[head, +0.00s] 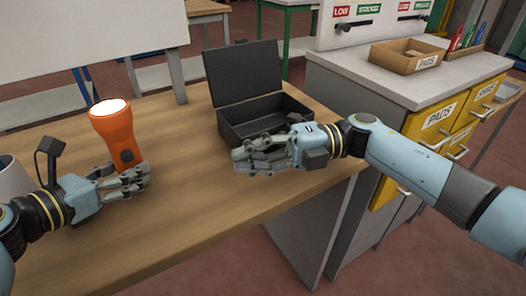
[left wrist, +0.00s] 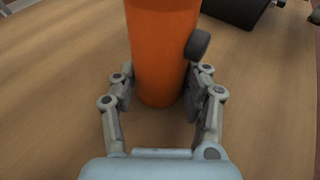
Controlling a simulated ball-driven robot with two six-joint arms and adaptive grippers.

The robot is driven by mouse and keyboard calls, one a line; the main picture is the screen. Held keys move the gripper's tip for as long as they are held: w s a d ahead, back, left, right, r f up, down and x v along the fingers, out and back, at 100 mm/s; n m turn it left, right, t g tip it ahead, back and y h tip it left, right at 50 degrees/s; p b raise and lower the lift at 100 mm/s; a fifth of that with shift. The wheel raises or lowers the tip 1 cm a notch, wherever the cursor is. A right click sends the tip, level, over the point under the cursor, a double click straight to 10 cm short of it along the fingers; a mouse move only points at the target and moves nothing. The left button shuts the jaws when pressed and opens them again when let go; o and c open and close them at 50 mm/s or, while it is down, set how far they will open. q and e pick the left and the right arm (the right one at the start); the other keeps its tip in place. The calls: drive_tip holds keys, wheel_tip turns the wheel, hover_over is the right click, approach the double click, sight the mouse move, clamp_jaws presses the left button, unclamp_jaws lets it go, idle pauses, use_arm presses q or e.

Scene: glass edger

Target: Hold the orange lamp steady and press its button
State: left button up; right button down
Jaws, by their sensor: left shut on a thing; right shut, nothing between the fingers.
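The orange lamp (head: 115,132) stands upright on the wooden table at the left, its round top lit white. A dark round button (head: 127,155) is on its side. In the left wrist view the lamp (left wrist: 160,60) stands between the fingers, and the button (left wrist: 198,44) sticks out at its right side. My left gripper (head: 133,178) is shut on the lower part of the lamp; it also shows in the left wrist view (left wrist: 163,98). My right gripper (head: 240,160) is shut and empty, in front of the black box and apart from the lamp.
An open black box (head: 235,128) stands on the table behind my right gripper. A white container (head: 12,178) is at the left edge. A grey cabinet with yellow drawers (head: 432,125) stands to the right. The table's front middle (head: 170,235) is clear.

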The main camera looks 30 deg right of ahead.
drive_tip(key=shift+v, duration=1.3)
use_arm(q)
drive_tip(key=o, duration=0.9)
drive_tip(key=shift+o, duration=0.2)
drive_tip(key=shift+a, duration=0.1)
